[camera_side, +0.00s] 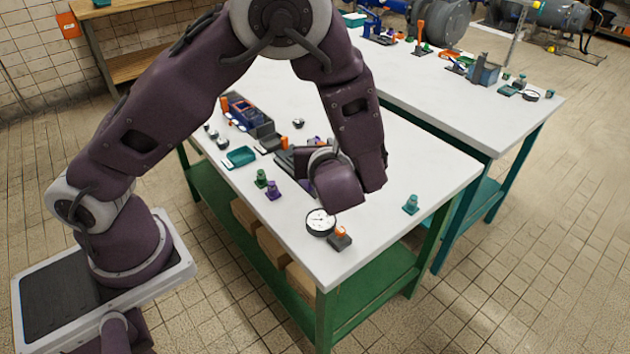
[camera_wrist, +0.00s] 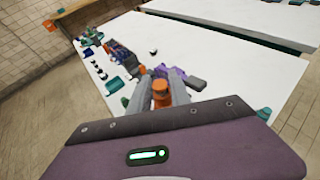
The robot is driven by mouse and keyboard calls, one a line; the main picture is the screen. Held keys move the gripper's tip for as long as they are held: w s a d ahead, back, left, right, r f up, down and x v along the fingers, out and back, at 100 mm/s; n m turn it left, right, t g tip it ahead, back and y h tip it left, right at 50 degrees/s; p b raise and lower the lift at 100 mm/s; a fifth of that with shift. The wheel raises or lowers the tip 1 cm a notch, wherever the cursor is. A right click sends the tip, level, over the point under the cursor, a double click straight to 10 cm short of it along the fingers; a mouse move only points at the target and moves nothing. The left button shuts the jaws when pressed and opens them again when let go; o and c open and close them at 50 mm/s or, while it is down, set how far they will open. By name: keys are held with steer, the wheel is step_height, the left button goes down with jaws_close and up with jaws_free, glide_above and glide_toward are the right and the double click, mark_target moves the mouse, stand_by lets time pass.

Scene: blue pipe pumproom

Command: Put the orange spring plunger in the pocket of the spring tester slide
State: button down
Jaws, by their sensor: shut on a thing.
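In the wrist view, an orange spring plunger (camera_wrist: 160,92) stands between the two grey fingers of my gripper (camera_wrist: 160,98), which is shut on it. In the side view, the fingers and the held plunger are hidden behind my wrist. A dark grey device with a purple part (camera_wrist: 184,77) lies beyond the fingers in the wrist view. A dark grey device also shows left of my wrist in the side view (camera_side: 284,160), partly covered by it. I cannot tell for sure which part is the spring tester slide, and its pocket is not visible.
Green (camera_side: 261,178), purple (camera_side: 273,191) and teal (camera_side: 411,204) plungers stand on the white table. A dial gauge (camera_side: 320,222) and a dark block with an orange top (camera_side: 341,238) sit near the front corner. A teal tray (camera_side: 241,157) lies left. The table's right side is mostly clear.

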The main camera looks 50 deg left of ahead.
steer(key=w+a+f+m+t+h, duration=0.2)
steer(key=w+a+f+m+t, duration=0.1)
steer(key=w+a, duration=1.95)
steer(key=m+t+h, duration=0.1)
steer(key=m+h, duration=0.1)
steer(key=h, duration=0.1)
glide_above(298, 116)
step_height(298, 116, down, 3)
steer(key=shift+t+y, duration=0.3)
step_height(298, 116, down, 10)
steer(key=shift+r, duration=0.15)
steer(key=c, duration=1.4)
jaws_free()
steer(key=shift+o, duration=0.2)
